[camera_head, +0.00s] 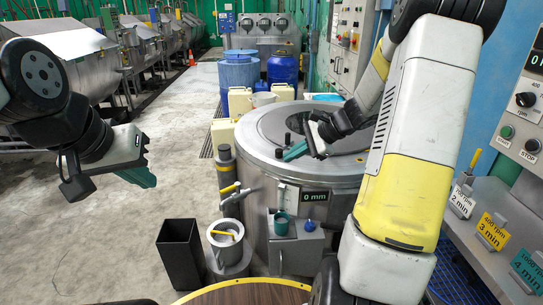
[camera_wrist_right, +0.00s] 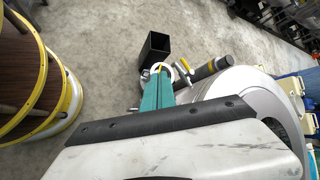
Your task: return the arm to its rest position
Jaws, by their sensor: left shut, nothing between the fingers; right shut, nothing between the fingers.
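My right arm comes in from the right in the head view. Its right gripper (camera_head: 296,150) has green fingers and hangs over the near left part of the round steel drum's top (camera_head: 262,125). The fingers are shut with nothing between them. They also show shut in the right wrist view (camera_wrist_right: 160,92), pointing toward a pale cylinder. My left gripper (camera_head: 146,178) is at the left of the head view, in the air over the bare floor, shut and empty. Its fingertips are green and point down to the right.
A black bin (camera_head: 181,255) and a grey cylinder with a yellow-handled tool (camera_head: 228,240) stand in front of the drum. Blue barrels (camera_head: 239,74) stand behind. A round wooden-topped table edge (camera_head: 245,291) is at the bottom. Floor at left is clear.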

